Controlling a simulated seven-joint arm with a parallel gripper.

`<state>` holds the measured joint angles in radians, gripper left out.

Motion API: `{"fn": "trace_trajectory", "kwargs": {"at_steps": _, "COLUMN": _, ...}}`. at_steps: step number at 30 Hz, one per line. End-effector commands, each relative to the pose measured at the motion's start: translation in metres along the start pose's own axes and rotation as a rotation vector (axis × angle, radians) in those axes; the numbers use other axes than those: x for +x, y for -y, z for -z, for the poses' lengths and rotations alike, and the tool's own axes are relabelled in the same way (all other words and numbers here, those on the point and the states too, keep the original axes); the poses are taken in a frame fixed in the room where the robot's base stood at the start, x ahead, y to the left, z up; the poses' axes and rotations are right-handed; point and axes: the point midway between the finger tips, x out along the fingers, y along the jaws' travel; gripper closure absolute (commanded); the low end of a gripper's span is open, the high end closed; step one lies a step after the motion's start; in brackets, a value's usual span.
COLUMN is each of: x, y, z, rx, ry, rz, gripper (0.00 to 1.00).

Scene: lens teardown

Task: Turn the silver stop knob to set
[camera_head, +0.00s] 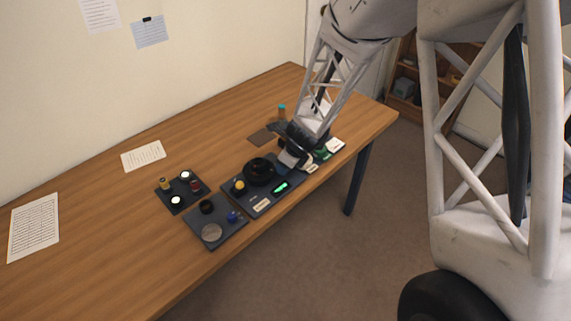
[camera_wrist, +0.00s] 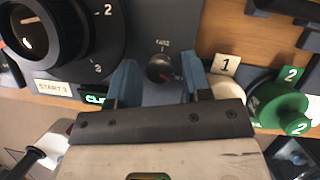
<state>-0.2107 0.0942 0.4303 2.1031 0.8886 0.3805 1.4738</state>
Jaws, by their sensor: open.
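In the wrist view a small round knob (camera_wrist: 159,68), dark grey with a metallic sheen, sits on the dark panel. A pale mark and small lettering stand above it, and small red lettering lies at its lower right. My gripper (camera_wrist: 160,64) has its blue fingers on either side of the knob, with a gap on both sides. In the head view my gripper (camera_head: 287,160) is over the right end of the dark base plate (camera_head: 237,196) and hides the knob there.
A black lens barrel (camera_wrist: 40,32) stands left of the knob. A green part (camera_wrist: 278,106) and a white round part (camera_wrist: 228,90) lie close right of my gripper. Trays with small parts (camera_head: 179,190) sit farther left; the desk's left side (camera_head: 110,230) is mostly bare.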

Motion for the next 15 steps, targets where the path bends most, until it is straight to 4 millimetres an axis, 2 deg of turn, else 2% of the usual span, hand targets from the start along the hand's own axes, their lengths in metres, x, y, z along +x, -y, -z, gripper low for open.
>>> {"fn": "trace_trajectory", "kwargs": {"at_steps": 8, "x": -0.005, "y": -0.001, "z": 0.0, "rx": -0.001, "ry": 0.0, "rz": -0.003, "gripper": 0.47}}
{"fn": "trace_trajectory", "kwargs": {"at_steps": 15, "x": -0.027, "y": 0.0, "z": -0.002, "rx": -0.002, "ry": 0.003, "rz": 0.002, "gripper": 0.47}}
